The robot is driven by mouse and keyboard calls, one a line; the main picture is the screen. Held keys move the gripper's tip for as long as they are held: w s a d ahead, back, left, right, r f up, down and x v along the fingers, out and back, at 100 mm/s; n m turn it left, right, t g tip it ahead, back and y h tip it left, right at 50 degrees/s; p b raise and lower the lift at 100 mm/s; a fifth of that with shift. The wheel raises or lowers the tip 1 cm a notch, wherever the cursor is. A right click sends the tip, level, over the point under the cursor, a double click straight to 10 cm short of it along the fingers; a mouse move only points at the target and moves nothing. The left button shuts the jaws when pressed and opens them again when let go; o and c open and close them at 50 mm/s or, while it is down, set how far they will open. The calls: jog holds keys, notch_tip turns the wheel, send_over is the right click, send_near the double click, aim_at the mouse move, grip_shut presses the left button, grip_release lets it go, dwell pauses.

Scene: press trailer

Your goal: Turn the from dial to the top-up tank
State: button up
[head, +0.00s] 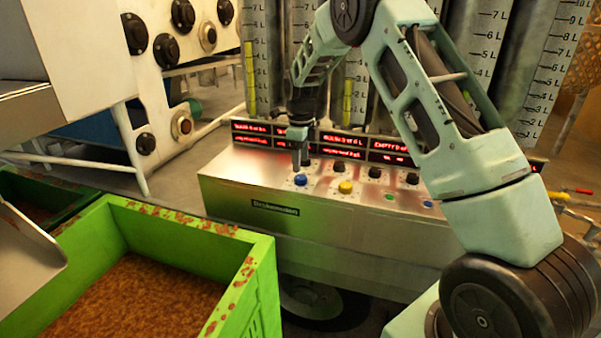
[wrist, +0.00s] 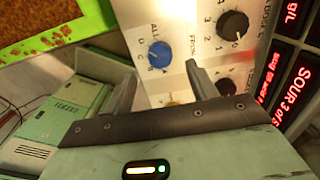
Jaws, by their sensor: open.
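The metal control panel (head: 240,172) carries a row of black dials and a front row of coloured knobs. In the wrist view a black dial (wrist: 232,25) with numbers around it sits beyond my right finger. A blue knob (wrist: 160,54) with letters around it shows between and beyond my fingertips. Small lettering between these two seems to read "FROM"; I cannot tell which one it names. My gripper (wrist: 160,70) is open and empty, pointing down over the panel's left end. In the head view my gripper (head: 300,160) is just above and behind the blue knob (head: 300,180).
A yellow knob (head: 345,187) stands right of the blue one, partly hidden in the wrist view. Red-lit displays (head: 345,140) line the panel's back, with graduated tanks (head: 480,50) behind. A green crate (head: 262,260) of brown grains stands front left.

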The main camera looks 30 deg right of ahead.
aim_at(301, 177)
jog(key=shift+f, duration=2.75)
jog(key=c, duration=1)
